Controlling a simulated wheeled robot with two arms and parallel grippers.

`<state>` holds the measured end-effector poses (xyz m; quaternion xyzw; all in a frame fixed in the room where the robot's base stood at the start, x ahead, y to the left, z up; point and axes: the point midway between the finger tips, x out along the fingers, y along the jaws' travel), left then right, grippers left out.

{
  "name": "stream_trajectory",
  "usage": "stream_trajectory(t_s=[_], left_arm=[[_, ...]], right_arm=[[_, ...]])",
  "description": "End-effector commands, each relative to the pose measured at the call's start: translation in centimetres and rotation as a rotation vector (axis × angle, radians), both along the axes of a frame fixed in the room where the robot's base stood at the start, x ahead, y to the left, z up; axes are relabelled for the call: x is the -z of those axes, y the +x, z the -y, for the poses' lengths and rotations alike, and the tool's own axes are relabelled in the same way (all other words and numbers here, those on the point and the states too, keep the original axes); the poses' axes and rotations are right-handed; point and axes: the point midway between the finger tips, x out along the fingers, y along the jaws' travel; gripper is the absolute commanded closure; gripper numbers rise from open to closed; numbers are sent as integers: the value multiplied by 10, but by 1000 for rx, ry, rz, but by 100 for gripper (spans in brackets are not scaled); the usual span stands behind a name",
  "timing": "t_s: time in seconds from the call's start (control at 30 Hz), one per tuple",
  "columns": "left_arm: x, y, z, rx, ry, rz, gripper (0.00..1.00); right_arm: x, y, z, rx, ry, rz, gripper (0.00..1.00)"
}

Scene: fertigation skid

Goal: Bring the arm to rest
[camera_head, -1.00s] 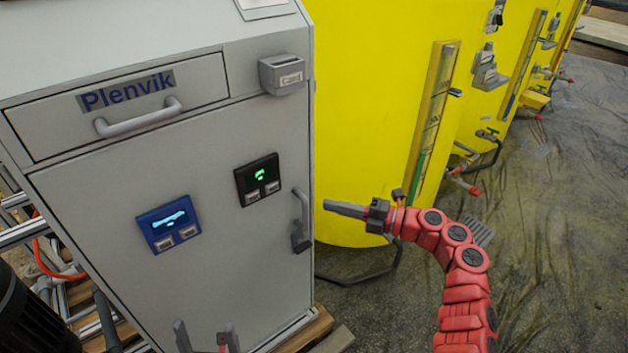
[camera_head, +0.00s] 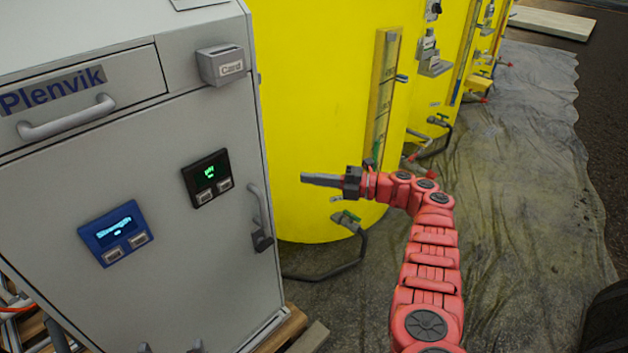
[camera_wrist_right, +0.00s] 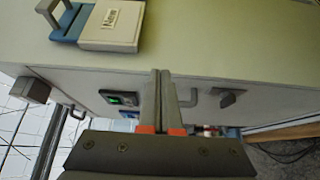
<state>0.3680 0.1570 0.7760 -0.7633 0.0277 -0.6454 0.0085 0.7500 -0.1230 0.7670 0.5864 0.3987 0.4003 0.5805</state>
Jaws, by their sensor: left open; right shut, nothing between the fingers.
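My right arm (camera_head: 432,260) is red and reaches up from the bottom of the head view. Its gripper (camera_head: 306,179) points left, in front of the yellow tank and to the right of the grey cabinet. In the right wrist view the two fingers (camera_wrist_right: 160,75) lie together, shut with nothing between them. My left gripper (camera_head: 171,349) shows only as fingertips at the bottom edge of the head view, set apart, in front of the cabinet's lower door. The rest of the left arm is out of view.
The grey Plenvik cabinet (camera_head: 150,185) has a drawer handle (camera_head: 67,118), a blue display (camera_head: 114,232), a black display (camera_head: 207,178) and a door handle (camera_head: 260,215). Yellow tanks (camera_head: 310,100) with taps and hoses stand behind. Open floor (camera_head: 520,200) lies to the right.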

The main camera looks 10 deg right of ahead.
Motion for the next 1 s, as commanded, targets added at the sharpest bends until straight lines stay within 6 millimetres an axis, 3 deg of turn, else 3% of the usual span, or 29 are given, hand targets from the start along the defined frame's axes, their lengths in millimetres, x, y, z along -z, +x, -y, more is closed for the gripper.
stream_trajectory(t_s=[0.37,0.57,0.67,0.8,1.0], left_arm=[[7,0,0,0,0,0,18],[7,0,0,0,0,0,18],[7,0,0,0,0,0,18],[7,0,0,0,0,0,18],[7,0,0,0,0,0,18]], right_arm=[[0,6,4,-8,-6,2,100],[24,-14,-24,-52,77,20,100],[39,-43,-51,-98,182,35,100],[48,-98,-81,-165,376,54,100],[37,-192,-90,-233,712,69,100]])
